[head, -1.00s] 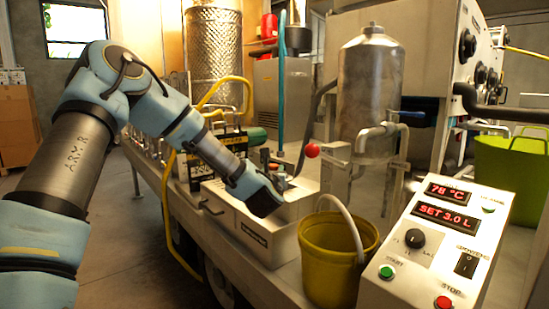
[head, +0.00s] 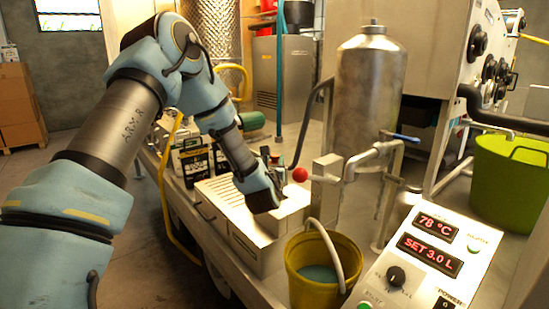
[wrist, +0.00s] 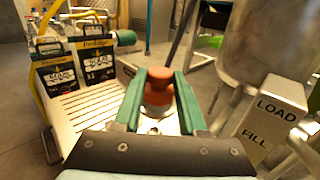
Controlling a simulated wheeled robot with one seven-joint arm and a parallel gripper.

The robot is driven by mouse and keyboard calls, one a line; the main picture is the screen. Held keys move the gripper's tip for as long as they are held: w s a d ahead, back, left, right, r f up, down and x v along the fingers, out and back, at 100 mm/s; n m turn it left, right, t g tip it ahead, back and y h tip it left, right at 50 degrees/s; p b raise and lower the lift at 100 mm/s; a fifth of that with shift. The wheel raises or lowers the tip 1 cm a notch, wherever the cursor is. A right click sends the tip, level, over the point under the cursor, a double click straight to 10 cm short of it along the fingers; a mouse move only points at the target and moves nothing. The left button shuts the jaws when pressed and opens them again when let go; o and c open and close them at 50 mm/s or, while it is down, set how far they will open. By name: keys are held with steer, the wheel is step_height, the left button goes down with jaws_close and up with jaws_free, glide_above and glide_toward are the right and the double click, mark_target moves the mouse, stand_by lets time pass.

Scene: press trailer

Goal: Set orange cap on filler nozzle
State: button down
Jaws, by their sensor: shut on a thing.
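The orange cap (wrist: 158,86) sits between the green fingers of my gripper (wrist: 160,92) in the wrist view. The fingers are shut on it, and a rounded reddish-brown part shows at its lower end. In the head view my gripper (head: 270,158) is over the right end of the pale slatted tray, left of the red ball knob; the cap is mostly hidden there. A bent metal pipe (head: 376,152) with a blue handle is by the steel tank, right of my gripper and apart from it. I cannot tell for certain which fitting is the filler nozzle.
The slatted tray (head: 222,196) and dark labelled containers (head: 195,160) are on the left. The red knob (head: 300,174) and steel tank (head: 368,100) are close on the right. A yellow bucket (head: 322,275) with bluish contents and a control panel (head: 425,255) stand in front.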

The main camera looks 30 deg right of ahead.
steer(key=shift+f+b, duration=1)
steer(key=shift+f, duration=1.8)
steer(key=shift+b, duration=0.95)
steer(key=shift+f+b, duration=0.7)
steer(key=c, duration=0.8)
jaws_free()
steer(key=shift+r, duration=0.1)
steer(key=shift+o, duration=0.2)
steer(key=shift+s+a, duration=0.1)
steer(key=b+v, duration=0.2)
steer(key=v, duration=0.8)
steer(key=shift+s+a+b, duration=0.25)
steer(key=shift+s+b, duration=0.05)
steer(key=shift+b, duration=0.1)
